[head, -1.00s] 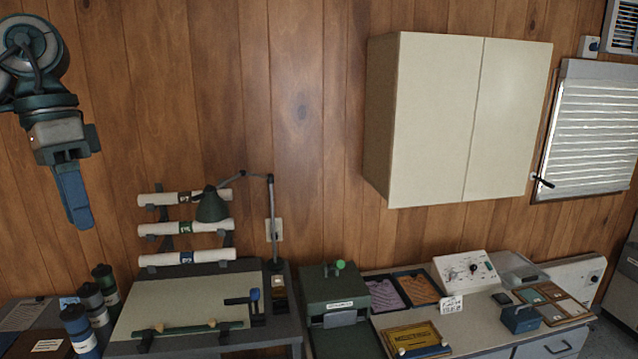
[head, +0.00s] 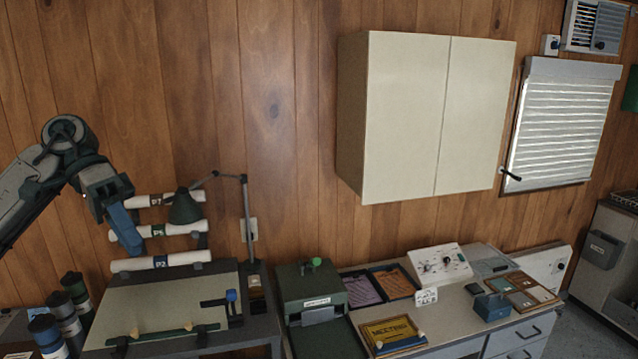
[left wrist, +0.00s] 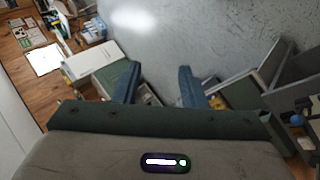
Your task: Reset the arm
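My left gripper (head: 130,240) hangs in front of the wood-panelled wall at the left, its blue fingers pointing down and slightly right. In the head view it overlaps the left ends of the white paper rolls (head: 165,261); I cannot tell how close it is to them. In the left wrist view the two blue fingers of the left gripper (left wrist: 157,90) stand well apart, with nothing between them. My right arm and gripper show in neither view.
Below the left gripper are a drawing board (head: 165,296) and dark spools (head: 48,335). A desk lamp (head: 186,207) stands just right of it. A cream wall cabinet (head: 400,120) hangs further right, above a cluttered desk (head: 515,330).

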